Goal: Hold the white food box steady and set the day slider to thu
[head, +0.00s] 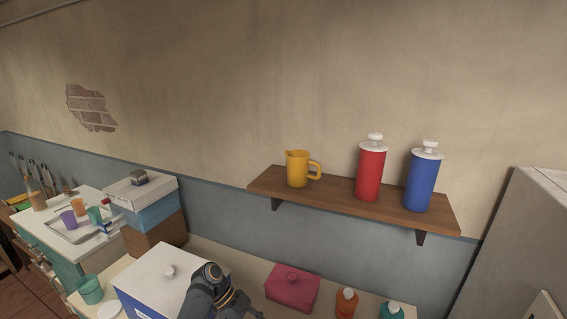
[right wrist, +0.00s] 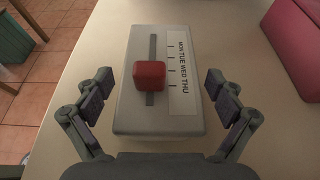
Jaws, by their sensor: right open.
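The pale grey-white food box (right wrist: 135,112) lies on the counter in the right wrist view. Its top has a dark slot with a red slider knob (right wrist: 150,73) and a white label strip (right wrist: 183,85) reading MON TUE WED THU. The knob is toward the near half of the slot, beside the WED and THU end; I cannot tell its exact mark. My right gripper (right wrist: 158,84) is open, with one finger on each side of the box and knob, apart from the knob. I cannot make out the box in the head view. My left gripper is not in view.
A pink box (head: 292,287) stands right of my arm in the head view. A white-lidded blue box (head: 155,290) stands to its left. Orange (head: 346,303) and teal (head: 390,312) bottles are at the right. A shelf (head: 340,201) hangs above.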

